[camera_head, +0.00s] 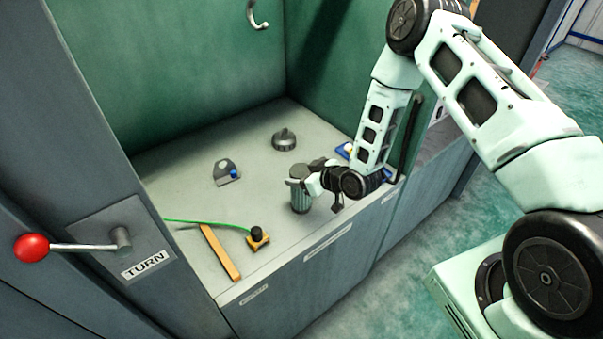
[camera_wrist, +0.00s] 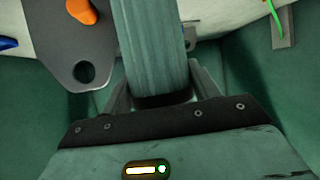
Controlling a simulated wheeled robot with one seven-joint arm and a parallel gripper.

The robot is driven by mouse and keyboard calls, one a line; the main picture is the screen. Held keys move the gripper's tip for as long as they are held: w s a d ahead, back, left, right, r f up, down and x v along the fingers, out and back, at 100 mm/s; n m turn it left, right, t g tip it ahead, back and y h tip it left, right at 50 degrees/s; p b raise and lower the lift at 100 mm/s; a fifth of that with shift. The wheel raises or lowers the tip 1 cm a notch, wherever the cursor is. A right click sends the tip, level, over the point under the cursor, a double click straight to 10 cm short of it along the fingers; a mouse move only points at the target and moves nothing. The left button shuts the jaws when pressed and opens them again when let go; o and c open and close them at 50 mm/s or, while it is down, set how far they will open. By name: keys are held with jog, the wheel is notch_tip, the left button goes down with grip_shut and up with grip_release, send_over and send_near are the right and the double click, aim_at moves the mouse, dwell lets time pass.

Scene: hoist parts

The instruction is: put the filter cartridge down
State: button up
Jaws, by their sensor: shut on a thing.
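The filter cartridge (camera_head: 300,197) is a greenish-grey cylinder with ribbed sides. In the head view it is upright at the front of the grey bench, at my gripper (camera_head: 305,186). Its lower end looks at or very close to the bench top; I cannot tell whether it touches. In the wrist view the cartridge (camera_wrist: 152,45) fills the middle, between the two fingers of my gripper (camera_wrist: 160,88). My gripper is shut on it. The fingers partly hide the cartridge's upper part in the head view.
On the bench (camera_head: 190,188) are a grey bracket (camera_head: 224,170) with a blue part, a dark round cap (camera_head: 284,140), a yellow block with a black knob (camera_head: 257,238), a green cord (camera_head: 207,222) and an orange bar (camera_head: 220,252). A red-knobbed lever (camera_head: 32,248) stands left.

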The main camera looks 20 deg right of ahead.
jog(key=shift+f, duration=0.15)
jog(key=o, duration=1.5)
